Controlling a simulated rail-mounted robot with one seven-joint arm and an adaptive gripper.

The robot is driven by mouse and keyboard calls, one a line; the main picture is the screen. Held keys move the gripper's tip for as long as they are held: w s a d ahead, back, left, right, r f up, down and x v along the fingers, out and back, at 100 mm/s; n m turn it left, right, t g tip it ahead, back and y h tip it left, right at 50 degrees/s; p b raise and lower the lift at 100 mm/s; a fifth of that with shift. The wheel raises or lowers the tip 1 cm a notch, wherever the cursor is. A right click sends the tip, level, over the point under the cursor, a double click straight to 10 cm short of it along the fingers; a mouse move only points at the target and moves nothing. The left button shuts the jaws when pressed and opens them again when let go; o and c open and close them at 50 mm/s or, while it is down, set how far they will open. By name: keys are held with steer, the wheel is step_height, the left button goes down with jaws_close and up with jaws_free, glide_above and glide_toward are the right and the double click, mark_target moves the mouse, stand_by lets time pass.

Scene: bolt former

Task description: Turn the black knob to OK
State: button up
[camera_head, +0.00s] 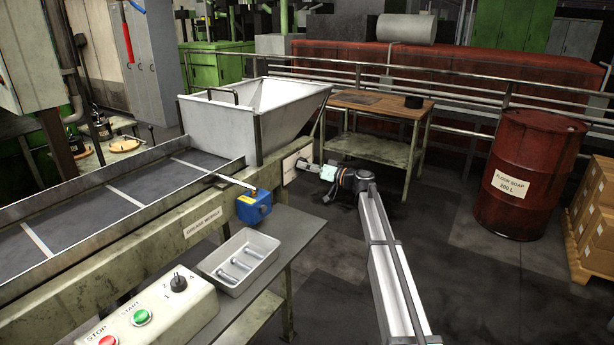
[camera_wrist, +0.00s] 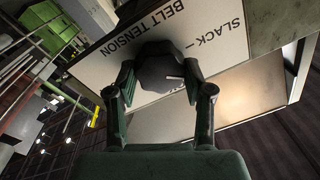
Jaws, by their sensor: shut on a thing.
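In the wrist view, the black knob (camera_wrist: 160,64) sits on a white plate (camera_wrist: 98,68) lettered "BELT TENSION" and "SLACK –", which appears upside down. A short white mark shows on the knob, on its right side nearest my gripper. My gripper (camera_wrist: 160,72) is shut on the knob, one finger on each side. The lettering beside and behind the knob is partly covered, so I cannot tell what the mark points at. In the head view, my gripper (camera_head: 306,165) is at the small white plate (camera_head: 290,165) below the hopper; the knob is hidden there.
The white hopper (camera_head: 255,105) stands above the plate, with the conveyor (camera_head: 110,200) to its left. A blue box (camera_head: 254,207) and a tray (camera_head: 240,262) are nearby. Another black knob (camera_head: 178,283) is on the control box (camera_head: 165,320). A wooden-topped table (camera_head: 375,103) stands behind.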

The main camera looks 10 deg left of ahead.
steer(key=shift+m+t+b, duration=0.5)
steer(key=shift+m+b, duration=0.8)
steer(key=shift+m, duration=4)
steer(key=o, duration=1.2)
steer(key=shift+a, duration=0.1)
steer(key=shift+c, duration=0.2)
steer(key=v, duration=1.2)
steer(key=shift+s, duration=0.1)
